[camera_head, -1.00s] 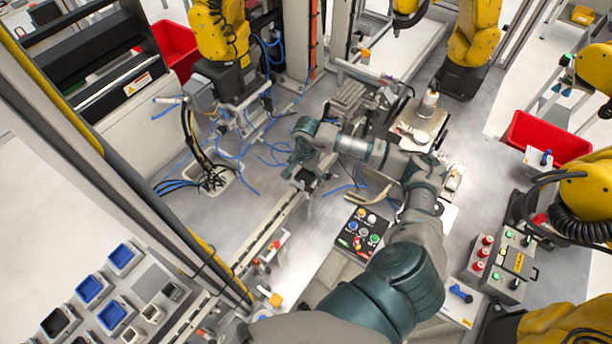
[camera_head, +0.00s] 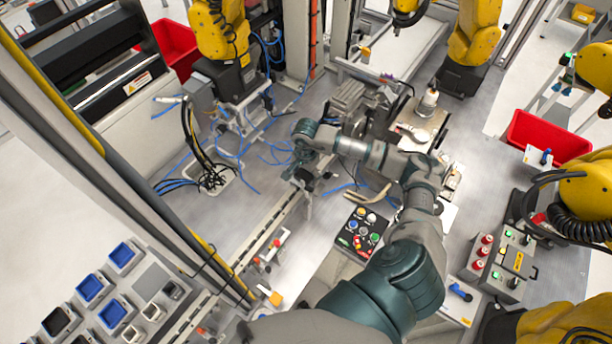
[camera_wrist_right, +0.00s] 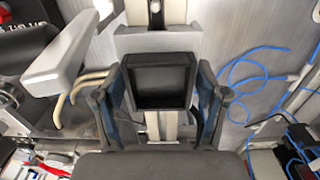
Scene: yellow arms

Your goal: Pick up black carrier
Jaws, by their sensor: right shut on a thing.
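The black carrier (camera_wrist_right: 160,82), a small square open-topped box with a dark recess, sits between the two fingers of my right gripper (camera_wrist_right: 162,80) in the right wrist view. The fingers, with blue inner sides, are shut on its left and right sides. In the head view my right gripper (camera_head: 304,180) is small and points down over the upper end of the conveyor rail; the carrier cannot be made out there. A pale metal rail shows below and above the carrier in the wrist view. My left gripper is not in view.
The conveyor rail (camera_head: 262,245) runs down to the lower left. A button box (camera_head: 362,232) stands right of it. Loose blue cables (camera_head: 240,175) lie left of my gripper. A panel with blue and black carriers (camera_head: 105,300) is at lower left. Yellow robot arms (camera_head: 222,35) stand around.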

